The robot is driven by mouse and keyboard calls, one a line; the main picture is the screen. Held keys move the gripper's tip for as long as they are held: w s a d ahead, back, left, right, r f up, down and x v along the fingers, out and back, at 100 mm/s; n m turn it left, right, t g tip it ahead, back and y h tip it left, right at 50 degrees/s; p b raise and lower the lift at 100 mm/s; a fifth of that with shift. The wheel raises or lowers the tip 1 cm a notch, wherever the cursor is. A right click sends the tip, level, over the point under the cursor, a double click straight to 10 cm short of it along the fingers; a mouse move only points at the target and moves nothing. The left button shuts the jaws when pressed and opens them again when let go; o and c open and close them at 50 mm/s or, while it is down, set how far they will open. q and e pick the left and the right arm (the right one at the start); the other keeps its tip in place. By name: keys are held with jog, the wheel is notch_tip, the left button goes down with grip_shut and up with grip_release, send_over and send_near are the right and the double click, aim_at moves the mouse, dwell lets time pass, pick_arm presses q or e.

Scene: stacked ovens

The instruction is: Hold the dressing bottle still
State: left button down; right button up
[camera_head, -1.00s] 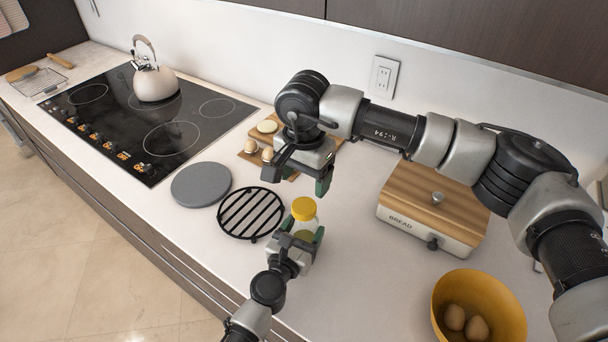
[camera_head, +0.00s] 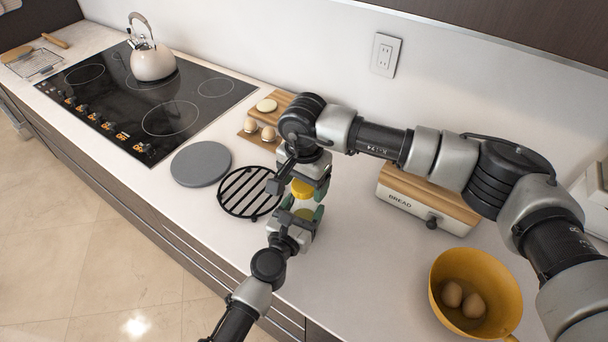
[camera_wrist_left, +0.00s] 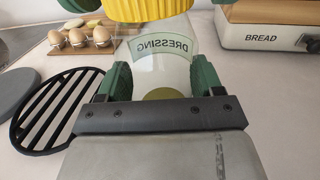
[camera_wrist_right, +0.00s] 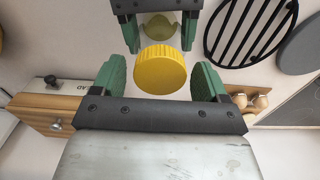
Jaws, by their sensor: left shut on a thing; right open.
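The dressing bottle has a clear body (camera_wrist_left: 165,55) labelled DRESSING and a ribbed yellow cap (camera_head: 302,188). It stands upright on the counter. My left gripper (camera_wrist_left: 160,85) is shut on the bottle's body from the front. My right gripper (camera_wrist_right: 160,75) is open above the bottle, pointing down. In the right wrist view the yellow cap (camera_wrist_right: 161,69) lies between its green fingers, with a gap on each side. Part of the bottle is hidden by both grippers in the head view.
A black round trivet (camera_head: 250,192) and a grey disc (camera_head: 201,163) lie left of the bottle. Eggs on a wooden board (camera_head: 256,140) are behind. A bread box (camera_head: 425,205) and a yellow bowl with eggs (camera_head: 497,262) stand to the right.

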jog(key=c, duration=0.9)
jog(key=m, duration=0.5)
jog(key=shift+c, duration=0.3)
jog(key=o, duration=1.1)
jog(key=shift+r, duration=0.1)
notch_tip(320, 180, up, 12)
jog(key=shift+f, duration=0.1)
pick_arm(q)
jog(key=shift+c, duration=0.4)
grip_release()
